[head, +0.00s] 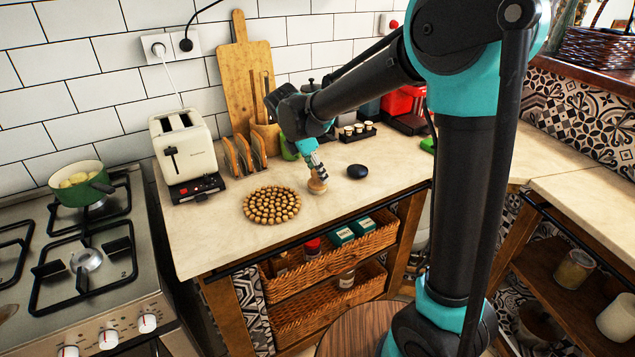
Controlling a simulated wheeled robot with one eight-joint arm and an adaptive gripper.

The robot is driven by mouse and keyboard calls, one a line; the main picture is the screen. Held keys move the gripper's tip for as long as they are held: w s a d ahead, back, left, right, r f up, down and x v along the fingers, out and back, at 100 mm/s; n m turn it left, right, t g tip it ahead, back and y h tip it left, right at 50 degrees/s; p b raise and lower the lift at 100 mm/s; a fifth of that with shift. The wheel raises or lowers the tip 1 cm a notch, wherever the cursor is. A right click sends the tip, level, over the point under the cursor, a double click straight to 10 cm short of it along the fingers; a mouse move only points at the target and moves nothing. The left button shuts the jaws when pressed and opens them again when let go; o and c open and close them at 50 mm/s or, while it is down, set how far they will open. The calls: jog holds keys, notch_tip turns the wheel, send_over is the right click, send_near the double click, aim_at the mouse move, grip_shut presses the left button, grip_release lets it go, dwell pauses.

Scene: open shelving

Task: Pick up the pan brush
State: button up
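What looks like the pan brush, a small light-wood piece with a rounded body (317,186), is on or just above the pale countertop, to the right of the round beaded trivet. My gripper (316,170) points down directly over it, with the fingertips at its top. The fingers are small in this view and overlap the brush's upper part, so I cannot tell whether they are closed on it. Whether the brush touches the counter is also unclear.
The beaded trivet (271,205) lies left of the brush, and a dark rounded object (357,171) lies to its right. A toaster (185,147), toast rack (244,156) and cutting board (247,85) stand behind. A stove with a green pot (82,189) is at left.

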jog(key=c, duration=0.8)
jog(key=shift+r, duration=0.1)
notch_tip(320, 180, up, 20)
jog(key=shift+f, duration=0.1)
jog(key=o, duration=0.5)
jog(key=shift+c, duration=0.2)
jog(key=c, duration=0.3)
jog(key=shift+s, duration=0.1)
